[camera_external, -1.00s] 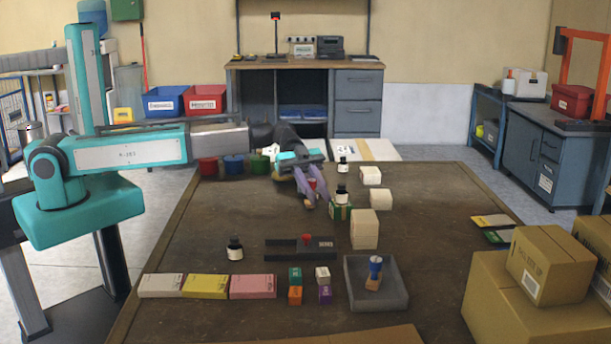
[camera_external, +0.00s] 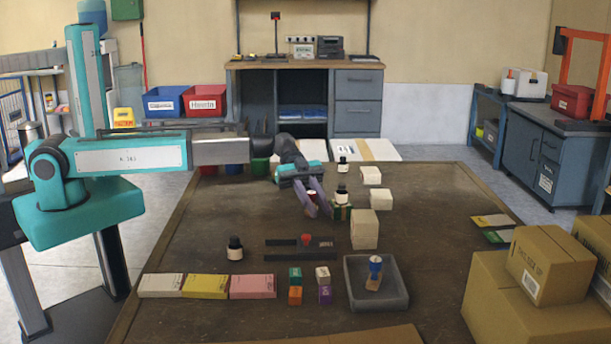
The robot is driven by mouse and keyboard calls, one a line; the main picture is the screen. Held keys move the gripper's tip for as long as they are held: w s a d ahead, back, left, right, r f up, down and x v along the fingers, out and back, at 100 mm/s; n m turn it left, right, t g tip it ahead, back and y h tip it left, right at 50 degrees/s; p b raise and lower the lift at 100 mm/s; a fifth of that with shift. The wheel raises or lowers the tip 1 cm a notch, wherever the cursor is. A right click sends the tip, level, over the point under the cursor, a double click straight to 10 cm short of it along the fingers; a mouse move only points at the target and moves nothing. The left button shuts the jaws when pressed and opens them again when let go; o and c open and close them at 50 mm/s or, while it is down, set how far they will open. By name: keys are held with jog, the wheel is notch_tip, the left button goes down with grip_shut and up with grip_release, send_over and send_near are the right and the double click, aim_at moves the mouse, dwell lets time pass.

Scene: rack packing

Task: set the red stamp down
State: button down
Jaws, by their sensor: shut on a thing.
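My gripper (camera_external: 315,205) is at the middle of the table, fingers pointing down toward the front. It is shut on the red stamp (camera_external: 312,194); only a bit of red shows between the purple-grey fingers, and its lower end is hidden. I cannot tell whether the stamp touches the table.
A grey tray (camera_external: 401,298) holds a blue-topped stamp (camera_external: 375,270). Cream blocks (camera_external: 364,229) stand right of my gripper. A dark bottle (camera_external: 235,249), coloured cartons (camera_external: 205,286) and small cubes (camera_external: 295,294) are in front. The table's left middle is clear.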

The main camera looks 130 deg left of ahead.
jog(key=shift+f+b, duration=0.4)
jog(key=shift+b, duration=0.05)
jog(key=shift+d, duration=0.1)
jog(key=c, duration=1.5)
grip_release()
jog(key=shift+s+f, duration=0.1)
jog(key=shift+c, duration=0.2)
jog(key=shift+r+p, duration=0.2)
jog(key=shift+p, duration=0.1)
jog(key=shift+r+p, duration=0.6)
jog(key=shift+p, duration=0.1)
jog(key=b+v, duration=0.1)
jog(key=v, duration=1.1)
